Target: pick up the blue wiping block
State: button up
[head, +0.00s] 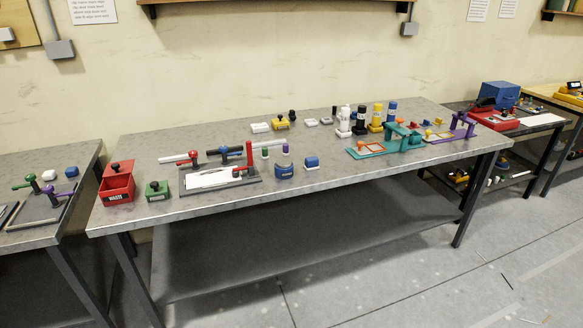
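A small blue block with a paler base (312,162) sits on the long grey workbench (340,180) near its front edge, right of the middle-left fixture. It looks like the wiping block, but it is too small to be certain. Another small blue block with a pale base (71,172) sits on the left table, next to a white one (49,175). My gripper is not in view, so whether it is open or shut does not show.
A blue labelled holder (285,173) stands just left of the bench block. A clamp fixture with red handles (215,175) is further left, and a teal fixture (385,144) is to the right. Dark, white, yellow and blue bottles (376,118) stand behind. Open floor (400,285) lies in front.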

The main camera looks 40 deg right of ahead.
aim_at(311, 163)
jog(key=z, duration=0.7)
jog(key=k, duration=0.1)
jog(key=u, duration=1.9)
jog(key=k, duration=1.3)
jog(key=z, duration=0.4)
jog(key=i, duration=0.55)
jog(key=z, duration=0.5)
jog(key=i, duration=1)
jog(key=u, duration=0.05)
